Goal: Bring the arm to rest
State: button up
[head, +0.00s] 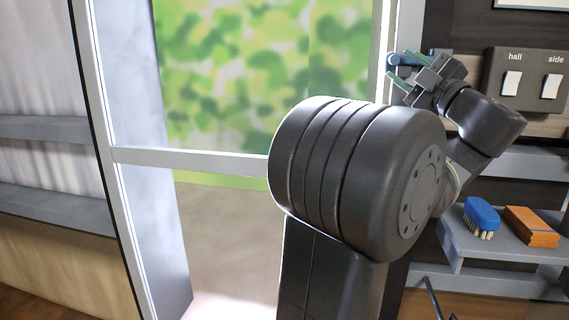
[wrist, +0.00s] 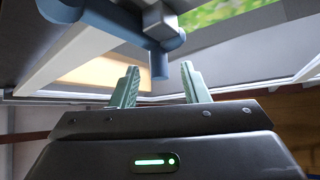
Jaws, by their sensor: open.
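My arm rises in the middle of the head view and bends to the right, its large dark joint covering part of the scene. My gripper (head: 396,76) is at the upper right, beside a blue handle (head: 408,59) at the window's right frame. The two green fingers are apart and hold nothing. In the wrist view, my gripper (wrist: 160,80) points at the blue handle (wrist: 159,62), whose end shows in the gap between the fingertips. I cannot tell whether it lies between the fingers or just beyond them.
A white-framed window (head: 190,160) with green foliage behind it fills the middle left. A switch panel (head: 525,80) marked hall and side is on the right wall. Below it, a blue brush (head: 481,215) and an orange block (head: 531,227) stand on a grey shelf (head: 500,250).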

aim_at(393, 58)
jog(key=shift+x, duration=2)
jog(key=shift+s+d+f, duration=0.1)
jog(key=shift+s, duration=0.05)
jog(key=v, duration=1.4)
jog(key=x, duration=1.4)
jog(key=shift+w+r+m, duration=0.2)
jog(key=shift+r+m, duration=0.05)
jog(key=shift+m, duration=0.05)
jog(key=shift+s+r+m+t+h, duration=0.1)
jog(key=shift+r+m+t+h, duration=0.2)
jog(key=shift+r+m+t, duration=0.3)
jog(key=shift+f, duration=0.15)
